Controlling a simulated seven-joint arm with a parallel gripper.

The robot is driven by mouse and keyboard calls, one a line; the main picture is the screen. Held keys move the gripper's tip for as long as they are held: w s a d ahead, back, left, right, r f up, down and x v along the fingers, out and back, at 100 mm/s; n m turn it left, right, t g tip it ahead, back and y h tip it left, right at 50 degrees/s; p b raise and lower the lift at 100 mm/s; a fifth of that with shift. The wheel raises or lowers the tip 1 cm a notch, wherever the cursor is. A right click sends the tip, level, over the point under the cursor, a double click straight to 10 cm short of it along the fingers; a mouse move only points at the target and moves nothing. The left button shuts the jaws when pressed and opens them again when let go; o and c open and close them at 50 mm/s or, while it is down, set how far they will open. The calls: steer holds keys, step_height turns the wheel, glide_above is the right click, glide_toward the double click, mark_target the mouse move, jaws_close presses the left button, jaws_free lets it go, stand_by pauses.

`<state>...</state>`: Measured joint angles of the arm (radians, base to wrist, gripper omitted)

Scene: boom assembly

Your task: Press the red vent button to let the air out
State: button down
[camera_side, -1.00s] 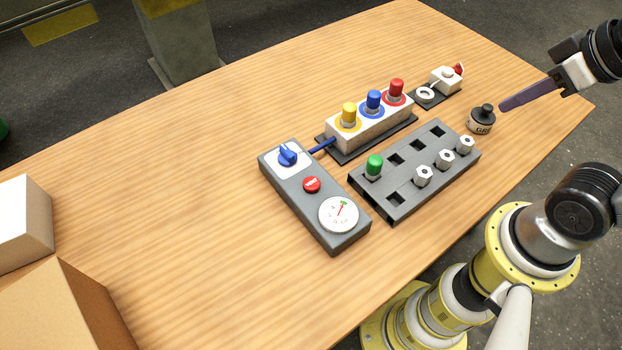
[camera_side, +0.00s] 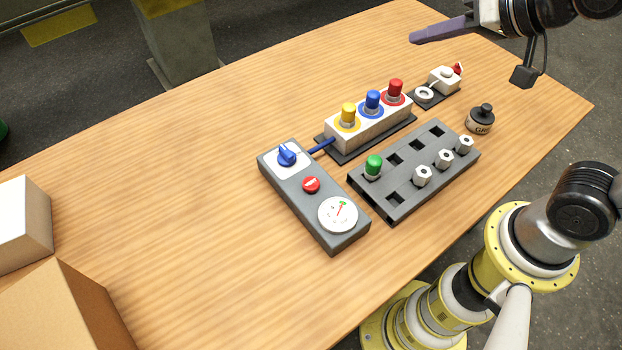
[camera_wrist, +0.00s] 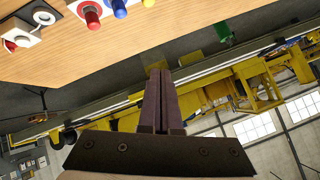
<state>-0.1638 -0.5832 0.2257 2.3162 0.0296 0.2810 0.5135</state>
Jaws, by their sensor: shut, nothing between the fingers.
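The red vent button (camera_side: 311,184) sits in the middle of a grey control box (camera_side: 337,240) on the table. A blue knob (camera_side: 288,155) is at the box's far end and a round white gauge (camera_side: 338,214) with a small needle is at its near end. My gripper (camera_side: 413,38) is shut and empty, in the air at the upper right, well away from the button. In the wrist view its two dark fingers (camera_wrist: 158,72) lie together and point toward the background; the vent button is not seen there.
A white block with yellow, blue and red fittings (camera_side: 373,103) joins the box by a blue hose. A dark rack (camera_side: 400,211) holds a green fitting and several pale nuts. A black jar (camera_side: 480,120) stands at right. Cardboard boxes (camera_side: 64,310) are at lower left.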

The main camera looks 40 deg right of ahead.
steer(key=w+a+f+y, duration=0.2)
steer(key=w+a+f, duration=0.3)
steer(key=a, duration=0.5)
steer(key=n+g+y, duration=0.2)
steer(key=g, duration=0.1)
glide_above(317, 185)
step_height(317, 185, down, 8)
steer(key=shift+a+r, duration=0.1)
steer(key=shift+r, duration=0.05)
steer(key=shift+f, duration=4.4)
steer(key=shift+f, duration=0.1)
steer(key=shift+f, duration=0.3)
